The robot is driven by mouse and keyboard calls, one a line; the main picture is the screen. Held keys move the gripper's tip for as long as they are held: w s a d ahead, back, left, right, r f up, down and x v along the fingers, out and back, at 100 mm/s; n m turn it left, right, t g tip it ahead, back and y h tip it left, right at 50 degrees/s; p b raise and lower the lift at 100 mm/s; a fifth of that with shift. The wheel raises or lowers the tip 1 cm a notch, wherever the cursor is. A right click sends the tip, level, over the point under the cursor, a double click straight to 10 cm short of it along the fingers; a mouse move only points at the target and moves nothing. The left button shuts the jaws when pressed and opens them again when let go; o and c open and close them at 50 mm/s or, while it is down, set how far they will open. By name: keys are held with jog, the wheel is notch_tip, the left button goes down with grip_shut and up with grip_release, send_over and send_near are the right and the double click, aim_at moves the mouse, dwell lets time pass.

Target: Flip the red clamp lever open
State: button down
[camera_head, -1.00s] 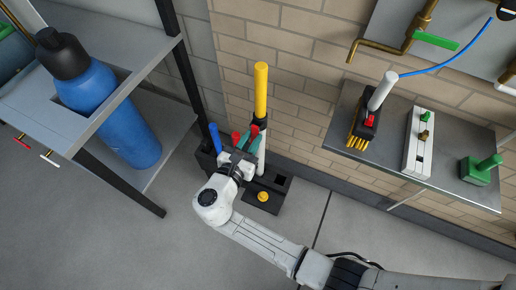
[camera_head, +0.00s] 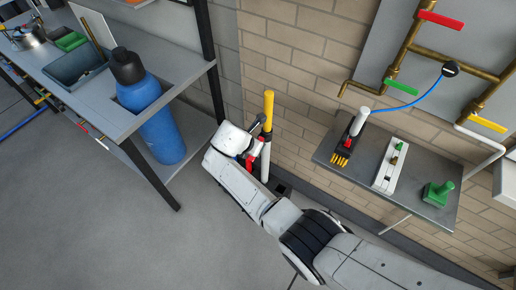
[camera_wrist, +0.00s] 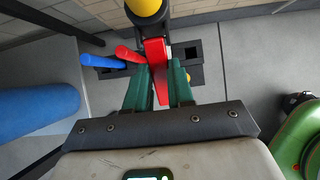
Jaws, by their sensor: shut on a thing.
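The red clamp lever (camera_wrist: 157,62) lies between the two green fingers of my gripper (camera_wrist: 159,76) in the wrist view. The fingers are shut on it, one on each side. Its far end is close under the yellow-topped post (camera_wrist: 146,8). In the head view the post (camera_head: 268,110) stands upright by the brick wall, white below its yellow top. There my white wrist hides most of my gripper, and only small red parts show beside the post.
A red handle (camera_wrist: 128,54) and a blue handle (camera_wrist: 103,61) stand close left of the fingers. A blue bottle (camera_head: 163,137) sits in the rack at left. A wall shelf (camera_head: 420,206) holds tools at right. Grey floor is open in front.

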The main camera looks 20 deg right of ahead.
jog(key=shift+w+r+g+y+p, duration=0.15)
jog(key=shift+r+g+y+p, duration=0.25)
jog(key=shift+y, duration=0.2)
jog(key=shift+f, duration=0.1)
jog(key=c, duration=1)
grip_release()
jog(key=shift+o, duration=0.2)
jog(key=p+v, duration=0.2)
jog(key=v, duration=0.8)
jog(key=shift+r, duration=0.4)
